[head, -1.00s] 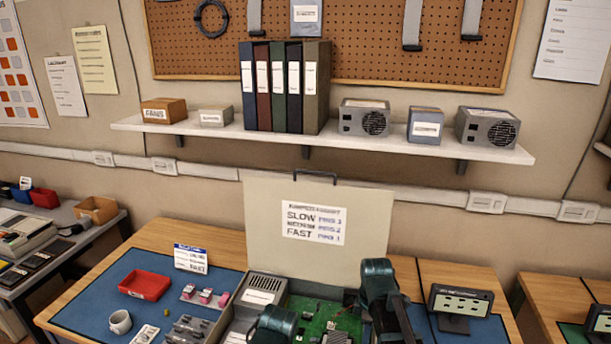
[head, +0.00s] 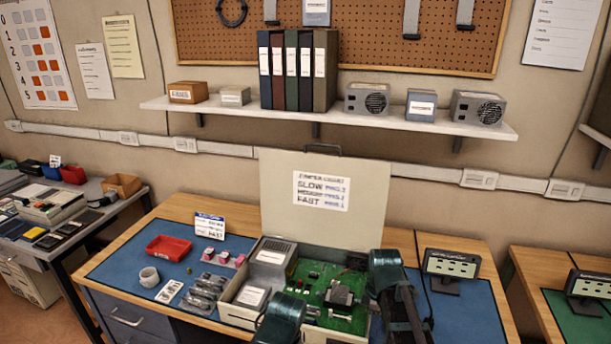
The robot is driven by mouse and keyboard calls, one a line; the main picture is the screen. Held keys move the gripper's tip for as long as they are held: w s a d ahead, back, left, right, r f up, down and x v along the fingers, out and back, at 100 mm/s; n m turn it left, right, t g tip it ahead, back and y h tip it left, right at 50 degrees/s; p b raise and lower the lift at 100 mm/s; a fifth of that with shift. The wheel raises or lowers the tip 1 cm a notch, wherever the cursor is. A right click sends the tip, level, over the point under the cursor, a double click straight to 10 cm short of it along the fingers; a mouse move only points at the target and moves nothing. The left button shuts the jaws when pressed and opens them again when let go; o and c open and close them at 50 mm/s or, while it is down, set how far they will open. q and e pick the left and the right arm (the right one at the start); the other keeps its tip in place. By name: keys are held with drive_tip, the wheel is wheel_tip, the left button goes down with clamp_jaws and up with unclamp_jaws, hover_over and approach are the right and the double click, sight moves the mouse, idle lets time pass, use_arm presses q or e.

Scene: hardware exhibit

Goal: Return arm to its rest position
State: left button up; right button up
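My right arm (head: 402,305) rises at the front of the workbench, right of the open case. Its rounded dark teal end (head: 386,268) stands in front of the case's right side. My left arm (head: 280,322) shows only as a dark teal part at the bottom edge, in front of the case. I cannot make out the fingers of either gripper, and I see nothing held. The open case (head: 246,310) holds a green circuit board (head: 313,272) with a dark block (head: 340,295) on it. Its pale lid (head: 320,228) stands upright with a printed speed label.
On the blue mat (head: 118,266) are a red tray (head: 168,248), a mug (head: 149,276), pink parts (head: 215,256) and grey parts (head: 203,290). A small display unit (head: 457,268) stands right of my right arm. A shelf (head: 350,116) runs along the wall.

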drive_tip(key=shift+s+a+m, duration=0.4)
drive_tip(key=shift+s+a, duration=0.3)
drive_tip(key=shift+s, duration=0.05)
use_arm(q)
drive_tip(key=shift+s, duration=0.3)
use_arm(e)
drive_tip(key=s+a+m+h, duration=0.1)
drive_tip(key=s+a+m, duration=0.9)
drive_tip(key=s, duration=0.3)
drive_tip(key=shift+a, duration=0.45)
